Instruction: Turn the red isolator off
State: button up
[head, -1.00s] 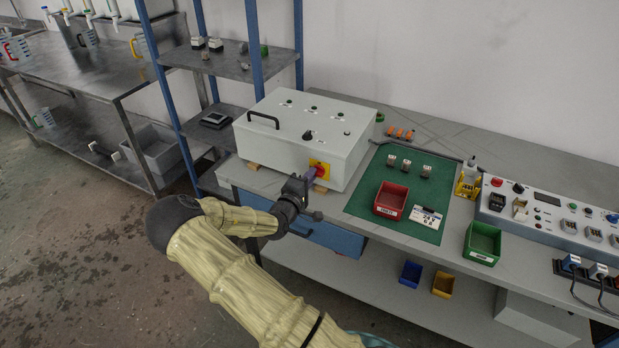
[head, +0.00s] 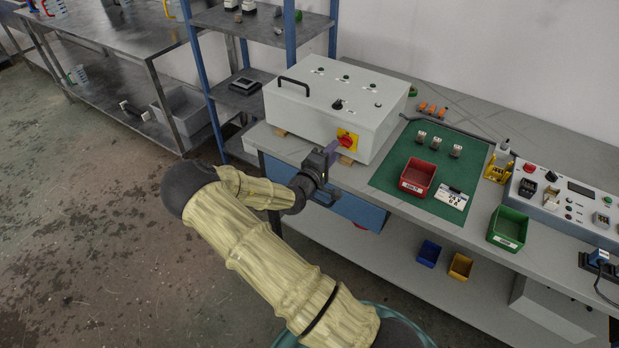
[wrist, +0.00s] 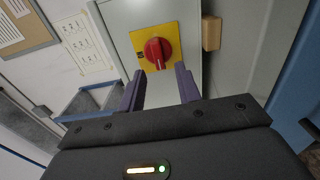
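The red isolator (head: 346,141) is a red rotary knob on a yellow square plate on the front face of a light grey cabinet (head: 314,117). In the wrist view the red knob (wrist: 158,53) stands just beyond my fingertips, near the top middle, and its grip looks close to upright in the picture. My gripper (head: 331,148) is in front of the cabinet, a little below and left of the knob. In the wrist view my gripper (wrist: 163,82) has its two purple fingers spread apart, with nothing between them. The fingers look apart from the knob.
The cabinet stands on wooden blocks on a grey bench. A green mat (head: 440,203) with a red bin (head: 417,178) lies to the right. A blue shelf post (head: 289,30) stands behind the cabinet. A blue drawer (head: 338,200) is under the bench edge.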

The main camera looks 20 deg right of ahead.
jog(key=b+v, duration=0.1)
jog(key=v, duration=1.3)
jog(key=shift+s+a, duration=0.15)
jog(key=shift+s, duration=0.05)
jog(key=s+a+r+m+g+y+p, duration=0.3)
jog(key=s+r+m+g+y+p, duration=0.4)
jog(key=s+r+y, duration=0.7)
jog(key=s+r+g+p, duration=0.1)
jog(key=s, duration=0.2)
jog(key=shift+a+r+m, duration=0.15)
jog(key=shift+r+m, duration=0.05)
jog(key=shift+m, duration=0.2)
